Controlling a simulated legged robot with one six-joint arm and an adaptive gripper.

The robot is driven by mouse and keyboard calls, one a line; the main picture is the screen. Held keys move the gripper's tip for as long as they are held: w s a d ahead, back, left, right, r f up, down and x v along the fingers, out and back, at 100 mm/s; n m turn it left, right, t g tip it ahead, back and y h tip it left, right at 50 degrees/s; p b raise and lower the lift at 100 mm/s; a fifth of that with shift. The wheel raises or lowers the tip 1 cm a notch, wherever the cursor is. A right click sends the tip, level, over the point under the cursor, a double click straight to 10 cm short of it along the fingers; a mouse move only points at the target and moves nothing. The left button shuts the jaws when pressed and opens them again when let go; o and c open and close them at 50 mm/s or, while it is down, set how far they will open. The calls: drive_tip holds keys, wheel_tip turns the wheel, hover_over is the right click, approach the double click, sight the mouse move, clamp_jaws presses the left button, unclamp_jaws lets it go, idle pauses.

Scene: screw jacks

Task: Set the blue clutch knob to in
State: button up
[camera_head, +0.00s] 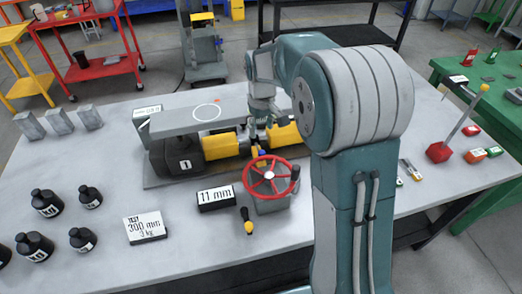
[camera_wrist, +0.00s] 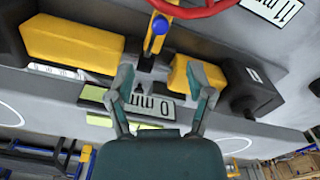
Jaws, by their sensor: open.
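The blue clutch knob (camera_wrist: 160,25) is a small ball on a yellow lever at the top of the wrist view. In the head view it is a small blue spot (camera_head: 262,154) just behind the red handwheel (camera_head: 269,174). My gripper (camera_wrist: 160,82) is open and empty, its two fingers spread below the knob in the wrist view and apart from it. In the head view my gripper (camera_head: 264,122) is over the jack unit, partly hidden by my arm. I cannot read which position the knob is in.
Yellow blocks (camera_head: 284,135) and a dark jack body (camera_head: 177,158) flank the knob under a grey beam (camera_head: 192,115). Black weights (camera_head: 47,203) stand at left.

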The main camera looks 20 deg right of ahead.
sight(262, 152)
wheel_tip(262, 152, down, 10)
drive_tip(key=shift+r, duration=0.2)
drive_tip(key=shift+c, duration=0.3)
clamp_jaws()
